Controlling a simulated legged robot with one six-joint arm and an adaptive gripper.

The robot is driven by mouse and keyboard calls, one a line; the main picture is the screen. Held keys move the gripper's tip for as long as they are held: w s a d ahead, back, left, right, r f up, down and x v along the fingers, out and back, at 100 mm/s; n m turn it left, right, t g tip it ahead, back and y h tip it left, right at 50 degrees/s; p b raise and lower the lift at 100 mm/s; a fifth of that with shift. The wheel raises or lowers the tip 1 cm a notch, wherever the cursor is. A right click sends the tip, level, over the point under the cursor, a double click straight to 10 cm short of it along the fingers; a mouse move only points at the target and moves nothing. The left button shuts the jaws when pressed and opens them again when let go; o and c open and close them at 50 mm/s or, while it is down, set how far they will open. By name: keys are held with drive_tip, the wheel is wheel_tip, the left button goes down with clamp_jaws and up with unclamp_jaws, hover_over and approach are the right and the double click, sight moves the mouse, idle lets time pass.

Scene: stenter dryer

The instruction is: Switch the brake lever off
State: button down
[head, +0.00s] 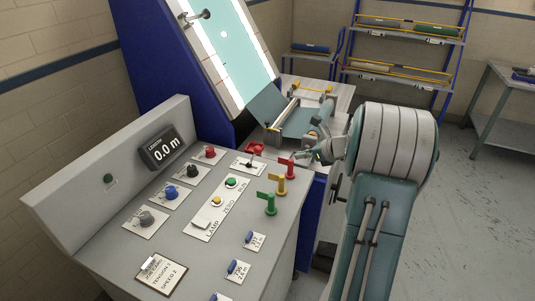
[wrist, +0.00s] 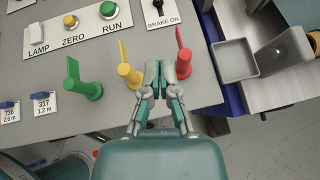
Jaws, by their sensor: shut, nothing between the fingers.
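My gripper (wrist: 160,78) is shut and empty. In the wrist view its tips lie below the brake plate, between the yellow handle (wrist: 124,67) and the red handle (wrist: 183,55). In the head view my gripper (head: 308,156) is right of the brake lever, apart from it, near the red handle (head: 286,167).
The green handle (head: 270,203) stands nearest on the console's right edge. Red, blue and grey knobs, the RUN button (wrist: 107,9) and the ZERO button (wrist: 71,21) share the panel (head: 118,249). A grey open tray (wrist: 235,62) lies right of the red handle.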

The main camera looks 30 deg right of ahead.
approach(254, 156)
drive_tip(key=f, duration=0.3)
drive_tip(key=shift+d+f, duration=0.25)
drive_tip(key=shift+w+a+r, duration=0.2)
drive_tip(key=shift+w+a, duration=0.05)
drive_tip(key=shift+w, duration=0.35)
drive_tip(key=shift+w+a+r, duration=0.15)
drive_tip(key=shift+w+a, duration=0.05)
drive_tip(key=shift+w, duration=0.35)
drive_tip(key=shift+w+a+r, duration=0.15)
drive_tip(key=shift+w+a, duration=0.1)
drive_tip(key=shift+w, duration=0.35)
drive_tip(key=shift+w+a+r+g, duration=0.15)
drive_tip(key=shift+w+r+g, duration=0.05)
drive_tip(key=shift+g, duration=0.2)
